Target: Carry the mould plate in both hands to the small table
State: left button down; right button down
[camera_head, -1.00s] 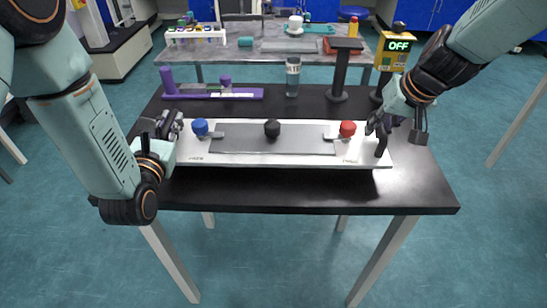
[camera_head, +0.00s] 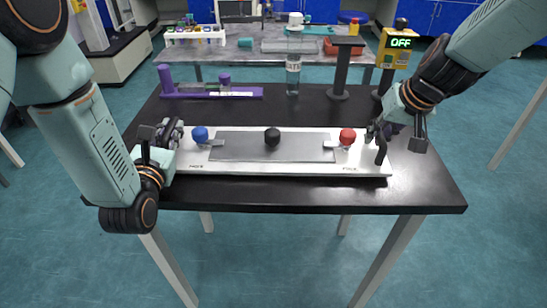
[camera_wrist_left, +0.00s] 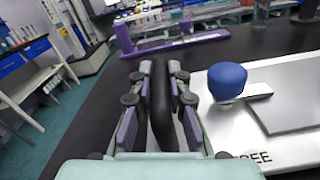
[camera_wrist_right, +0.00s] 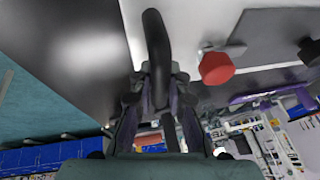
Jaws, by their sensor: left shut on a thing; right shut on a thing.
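The mould plate (camera_head: 190,162) is a long pale slab with a grey inset panel and a black handle at each end. It spans the middle of the black table, roughly level. A blue knob (camera_head: 200,134), a black knob (camera_head: 272,136) and a red knob (camera_head: 347,136) stand on it. My left gripper (camera_head: 168,133) is shut on the left handle, a dark bar in the left wrist view (camera_wrist_left: 162,105). My right gripper (camera_head: 379,137) is shut on the right handle, also in the right wrist view (camera_wrist_right: 157,50). I cannot tell whether the plate touches the table.
The black table (camera_head: 300,194) has bare top in front of the plate. Behind the plate are a purple stand (camera_head: 210,92), a clear bottle (camera_head: 293,76) and a dark post (camera_head: 340,75). A yellow box reading OFF (camera_head: 397,50) is at back right. A grey table (camera_head: 225,55) stands beyond.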

pick_arm(q)
jog(key=shift+a+f+b, duration=0.1)
jog(key=shift+f+b, duration=0.2)
jog(key=shift+b, duration=0.1)
pick_arm(e)
jog(key=shift+f, duration=0.35)
pick_arm(q)
jog(key=c, duration=1.7)
grip_release()
jog(key=shift+f, duration=0.2)
jog(key=shift+c, duration=0.2)
pick_arm(e)
jog(key=c, duration=1.8)
grip_release()
jog(key=shift+f, duration=0.15)
pick_arm(q)
jog(key=o, duration=0.4)
jog(key=shift+s+r, duration=0.15)
pick_arm(e)
jog(key=o, duration=0.5)
jog(key=shift+s, duration=0.15)
pick_arm(q)
jog(key=shift+o, duration=0.2)
jog(key=s, duration=1.1)
jog(key=shift+s, duration=0.4)
pick_arm(e)
jog(key=shift+r, duration=0.2)
jog(key=v, duration=1.1)
jog(key=shift+s+r, duration=0.25)
jog(key=shift+r, duration=0.1)
